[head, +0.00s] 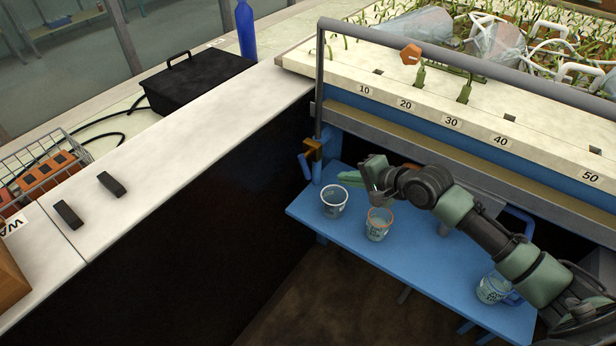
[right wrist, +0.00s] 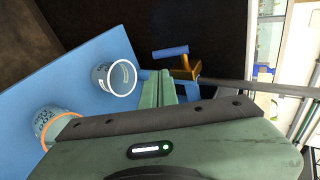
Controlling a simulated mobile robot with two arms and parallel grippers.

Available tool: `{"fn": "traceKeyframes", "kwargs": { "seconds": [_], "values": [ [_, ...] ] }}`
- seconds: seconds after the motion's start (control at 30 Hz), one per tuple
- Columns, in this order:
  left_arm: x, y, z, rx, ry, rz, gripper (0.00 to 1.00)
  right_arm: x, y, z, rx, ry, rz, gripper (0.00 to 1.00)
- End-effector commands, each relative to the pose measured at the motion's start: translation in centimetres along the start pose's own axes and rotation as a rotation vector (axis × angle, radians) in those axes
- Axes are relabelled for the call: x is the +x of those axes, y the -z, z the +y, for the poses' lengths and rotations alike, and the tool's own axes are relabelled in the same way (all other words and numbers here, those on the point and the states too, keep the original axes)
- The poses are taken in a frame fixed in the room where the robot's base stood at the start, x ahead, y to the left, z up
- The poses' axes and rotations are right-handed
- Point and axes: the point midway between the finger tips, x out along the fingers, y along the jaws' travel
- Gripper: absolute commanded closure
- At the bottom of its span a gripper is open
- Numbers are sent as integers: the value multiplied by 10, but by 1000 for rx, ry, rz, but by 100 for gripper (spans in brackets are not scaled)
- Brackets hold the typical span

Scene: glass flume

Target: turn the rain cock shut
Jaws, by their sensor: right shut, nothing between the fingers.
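The cock has a brass-coloured body (head: 313,147) at the foot of the upright grey pipe, by the tank's left corner. Its blue lever (head: 304,166) hangs down beside the body in the head view. In the right wrist view the brass body (right wrist: 185,68) and blue lever (right wrist: 170,51) lie just beyond the fingers. My right gripper (head: 344,177) is shut and empty, a little to the right of the lever and apart from it. Its fingers also show in the right wrist view (right wrist: 164,82). My left gripper is in neither view.
A white-rimmed cup (head: 334,203) and an orange-rimmed cup (head: 378,226) stand on the blue bench (head: 420,262) under my right gripper. Another cup (head: 492,288) stands farther right. The grey pipe (head: 480,66) runs above the numbered tank edge, with an orange knob (head: 411,54) near it.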

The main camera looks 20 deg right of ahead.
Motion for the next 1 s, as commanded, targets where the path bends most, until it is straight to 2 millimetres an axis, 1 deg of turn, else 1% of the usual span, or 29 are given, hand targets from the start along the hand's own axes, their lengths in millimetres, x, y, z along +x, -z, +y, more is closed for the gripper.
{"fn": "traceKeyframes", "kwargs": {
  "seconds": [0.07,0.17,0.33,0.5,0.6,0.7,0.8,1.0],
  "values": [
    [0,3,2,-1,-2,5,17,6,1,0,11,-1,1,100],
    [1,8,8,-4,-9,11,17,20,0,-1,10,0,0,100],
    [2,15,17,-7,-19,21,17,55,0,-1,9,1,-1,100],
    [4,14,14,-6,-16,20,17,92,0,0,8,0,-1,100],
    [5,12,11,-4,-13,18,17,109,0,-4,5,1,0,100],
    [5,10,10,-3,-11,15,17,123,0,-7,5,1,0,100],
    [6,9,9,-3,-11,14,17,132,0,-9,6,0,-1,100],
    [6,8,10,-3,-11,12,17,138,0,-10,4,0,0,100]
  ]
}}
